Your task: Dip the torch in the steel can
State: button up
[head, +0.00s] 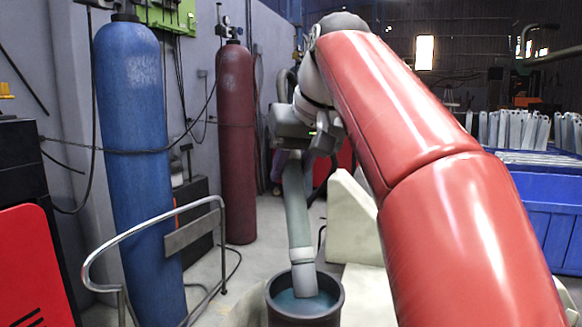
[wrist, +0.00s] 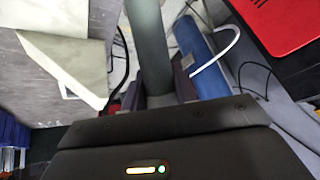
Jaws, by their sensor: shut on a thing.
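My gripper (head: 293,145) is shut on the torch (head: 297,205), a grey-green rod with a paler lower end, which hangs nearly upright and slightly tilted. The torch also shows between the fingers in the wrist view (wrist: 150,45). Below it stands the steel can (head: 306,320), a dark round can with blue-green liquid (head: 288,302) inside. The torch's pale lower end is inside the can's mouth, over or in the liquid; I cannot tell how deep. The can's lower part is cut off by the frame, and I cannot make it out in the wrist view.
A blue gas cylinder (head: 130,150) and a red one (head: 237,140) stand at the left behind a metal rail (head: 150,222). A pale block (head: 352,215) is behind the can. Blue bins (head: 545,215) with galvanized brackets (head: 515,130) are at the right.

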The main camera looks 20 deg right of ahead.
jog(key=shift+f+b, duration=0.65)
jog(key=shift+f, duration=0.45)
dwell(1.7)
jog(key=shift+r, duration=0.1)
notch_tip(320, 180, up, 3)
jog(key=p, duration=0.3)
jog(key=shift+r, duration=1.95)
